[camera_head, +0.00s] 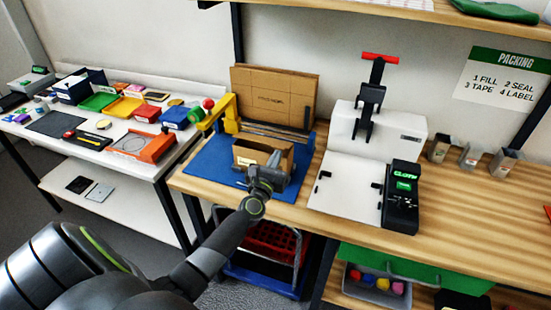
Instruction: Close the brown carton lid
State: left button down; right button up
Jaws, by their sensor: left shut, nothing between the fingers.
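The brown carton (248,152) stands on a blue mat (206,165) on the wooden bench. Its near side and part of its top edge show. A flap appears raised toward the right, but my gripper covers part of it, so the lid's exact position is hard to tell. My left gripper (272,162) is shut and empty, in front of the carton's right half in the picture. I cannot tell whether it touches the carton. My right gripper is not in view.
Flat cardboard (272,95) stands in a rack behind the carton. A yellow tape dispenser (229,112) is at its left. A white sealing machine (347,187) stands to the right. A white table (100,150) with coloured trays is at the left.

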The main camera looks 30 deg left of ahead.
aim_at(278, 146)
pick_arm(q)
jog(key=shift+w+a+r+p, duration=0.1)
jog(key=shift+w+r+p, duration=0.2)
jog(key=shift+r, duration=0.3)
jog(key=shift+w+r+p, duration=0.15)
jog(key=shift+r+p, duration=0.2)
jog(key=shift+r, duration=0.25)
jog(key=shift+w+a+r+p, duration=0.1)
jog(key=shift+w+r+p, duration=0.2)
jog(key=shift+r, duration=0.3)
jog(key=shift+d+r, duration=0.1)
